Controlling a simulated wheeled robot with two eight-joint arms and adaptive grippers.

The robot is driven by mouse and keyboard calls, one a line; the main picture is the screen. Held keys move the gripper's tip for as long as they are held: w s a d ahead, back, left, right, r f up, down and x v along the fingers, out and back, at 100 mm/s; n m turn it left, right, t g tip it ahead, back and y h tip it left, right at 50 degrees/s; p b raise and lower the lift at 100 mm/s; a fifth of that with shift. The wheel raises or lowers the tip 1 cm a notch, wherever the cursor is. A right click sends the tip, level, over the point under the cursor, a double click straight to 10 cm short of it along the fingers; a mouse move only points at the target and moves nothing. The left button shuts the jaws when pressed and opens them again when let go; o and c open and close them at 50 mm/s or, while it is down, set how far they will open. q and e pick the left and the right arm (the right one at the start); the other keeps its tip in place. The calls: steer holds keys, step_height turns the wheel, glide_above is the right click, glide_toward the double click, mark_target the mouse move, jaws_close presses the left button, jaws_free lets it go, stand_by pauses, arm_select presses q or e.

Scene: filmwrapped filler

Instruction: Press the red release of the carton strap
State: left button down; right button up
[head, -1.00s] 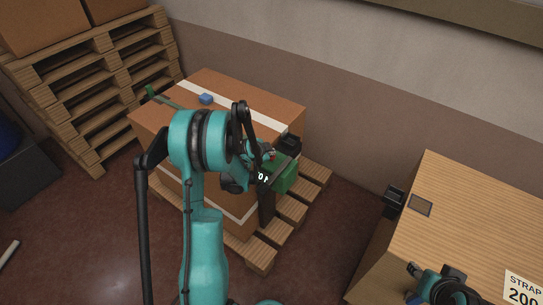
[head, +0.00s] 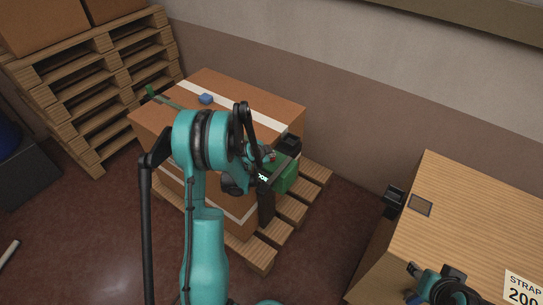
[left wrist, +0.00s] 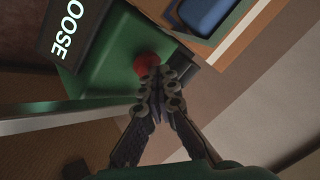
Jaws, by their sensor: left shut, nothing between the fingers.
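The red release (left wrist: 146,64) is a round knob on the green housing. My left gripper (left wrist: 160,78) is shut and empty, its fingertips at the red release, seemingly touching it and partly hiding it. In the head view, my left arm hides part of the carton.
A blue block (head: 206,98) lies on the carton's top. Stacked pallets (head: 95,85) stand at the left. A wooden bench (head: 460,215) with a "STRAP 200" label stands at the right. Floor is clear between pallet and bench.

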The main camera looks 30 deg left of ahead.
arm_select(q)
steer(key=shift+f, duration=0.2)
steer(key=shift+r, duration=0.1)
stand_by(0.4)
steer(key=shift+r+p, duration=0.85)
steer(key=shift+r, duration=0.4)
step_height(320, 180, up, 5)
steer(key=p, duration=0.3)
stand_by(0.4)
